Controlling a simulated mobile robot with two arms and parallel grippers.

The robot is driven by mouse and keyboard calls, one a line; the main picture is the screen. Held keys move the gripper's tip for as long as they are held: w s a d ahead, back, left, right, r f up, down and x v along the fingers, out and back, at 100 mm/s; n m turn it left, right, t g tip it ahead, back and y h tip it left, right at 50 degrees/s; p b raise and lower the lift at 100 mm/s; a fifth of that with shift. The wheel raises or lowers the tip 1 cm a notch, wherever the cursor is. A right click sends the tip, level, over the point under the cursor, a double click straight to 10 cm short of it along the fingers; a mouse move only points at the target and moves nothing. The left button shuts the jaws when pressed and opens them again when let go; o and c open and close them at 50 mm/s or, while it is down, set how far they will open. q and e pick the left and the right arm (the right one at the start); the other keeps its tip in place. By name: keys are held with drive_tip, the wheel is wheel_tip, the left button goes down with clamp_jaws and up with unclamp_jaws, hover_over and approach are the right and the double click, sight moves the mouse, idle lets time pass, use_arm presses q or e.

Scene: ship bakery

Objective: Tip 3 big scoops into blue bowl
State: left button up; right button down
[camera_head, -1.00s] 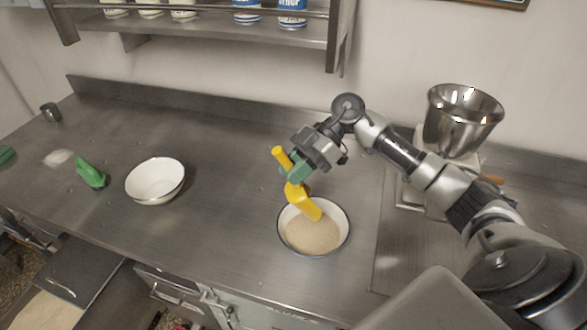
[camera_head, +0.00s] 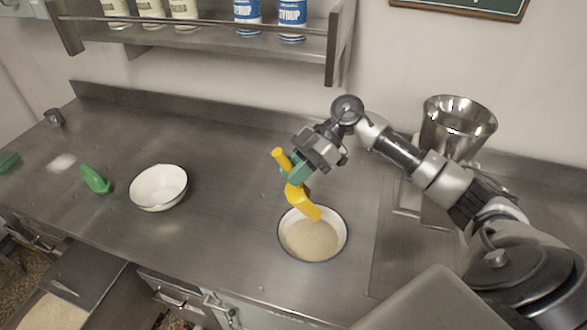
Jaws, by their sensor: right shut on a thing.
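My right gripper (camera_head: 296,168), with green fingers, is shut on the handle of a yellow scoop (camera_head: 302,199). The scoop hangs tilted with its head low over a bowl with a dark bluish rim (camera_head: 284,246). This bowl holds pale tan grains or powder (camera_head: 312,239). I cannot tell whether the scoop touches the contents or carries any. A second bowl, white and seemingly empty (camera_head: 158,188), stands to the left on the counter. Neither bowl is plainly blue all over. My left gripper is not in view.
A green scoop-like thing (camera_head: 96,179) lies left of the white bowl, near a pale powder patch (camera_head: 61,163). A metal hopper (camera_head: 457,128) stands behind my right arm. A shelf with syrup cans (camera_head: 292,18) hangs above. The counter (camera_head: 230,190) between the bowls is clear.

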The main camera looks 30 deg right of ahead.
drive_tip(key=shift+r+h+p, duration=0.5)
drive_tip(key=shift+p, duration=0.85)
drive_tip(key=shift+r+h+p, duration=0.25)
drive_tip(key=shift+h+p, duration=0.1)
drive_tip(key=shift+h, duration=0.35)
drive_tip(key=shift+f+g+h+b, duration=0.15)
drive_tip(key=shift+g+h+b, duration=0.2)
drive_tip(key=shift+h, duration=0.25)
drive_tip(key=shift+m+h, duration=0.4)
drive_tip(key=shift+h, duration=0.6)
drive_tip(key=shift+r+g+h, duration=0.35)
drive_tip(key=shift+r+h, duration=0.1)
drive_tip(key=shift+h, duration=0.55)
drive_tip(key=h, duration=0.1)
drive_tip(key=g+h, duration=0.1)
drive_tip(key=h, duration=0.1)
drive_tip(key=shift+w+a+r+m, duration=0.1)
drive_tip(key=shift+a+r+m, duration=0.1)
drive_tip(key=shift+m, duration=0.2)
drive_tip(key=shift+d, duration=0.1)
drive_tip(key=shift+d, duration=0.15)
